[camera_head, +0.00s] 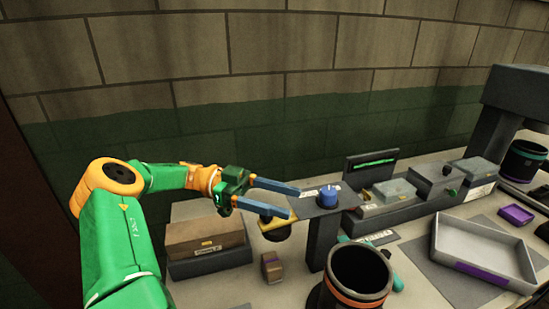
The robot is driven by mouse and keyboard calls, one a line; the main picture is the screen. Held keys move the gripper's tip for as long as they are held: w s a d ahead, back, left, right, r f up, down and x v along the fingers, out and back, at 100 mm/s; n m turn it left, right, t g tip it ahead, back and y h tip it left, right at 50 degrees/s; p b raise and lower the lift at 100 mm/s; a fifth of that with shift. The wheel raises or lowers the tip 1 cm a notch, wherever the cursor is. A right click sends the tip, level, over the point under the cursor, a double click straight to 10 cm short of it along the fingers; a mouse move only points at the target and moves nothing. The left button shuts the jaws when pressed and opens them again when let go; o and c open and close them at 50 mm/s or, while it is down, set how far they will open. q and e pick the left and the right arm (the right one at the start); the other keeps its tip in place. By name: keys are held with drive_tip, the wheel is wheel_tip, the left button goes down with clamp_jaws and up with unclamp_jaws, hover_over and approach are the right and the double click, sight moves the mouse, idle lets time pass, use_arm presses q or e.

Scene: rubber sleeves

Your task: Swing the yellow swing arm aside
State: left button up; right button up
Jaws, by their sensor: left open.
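The yellow swing arm (268,226) shows as a short yellow piece beside a dark post (320,240), with a dark round part at it. Part of it is hidden behind my left gripper. A blue round knob (328,196) sits on the dark plate on top of the post. My left gripper (294,202) reaches in from the left with its two blue fingers apart. The fingertips are close to the yellow piece and the plate; I cannot tell whether they touch. Nothing shows between the fingers. My right gripper is not in view.
A dark round container (357,275) with an orange band stands in front of the post. A brown box (206,238) and a small brown block (271,266) lie to the left. A grey tray (485,250) is at right. A brick wall (300,100) closes the back.

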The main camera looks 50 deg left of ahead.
use_arm(q)
drive_tip(key=s+d+r+b, duration=0.2)
drive_tip(key=s+d+r, duration=0.6)
drive_tip(key=shift+s+d+b, duration=0.3)
drive_tip(key=shift+s+d, duration=0.05)
drive_tip(key=shift+d, duration=0.05)
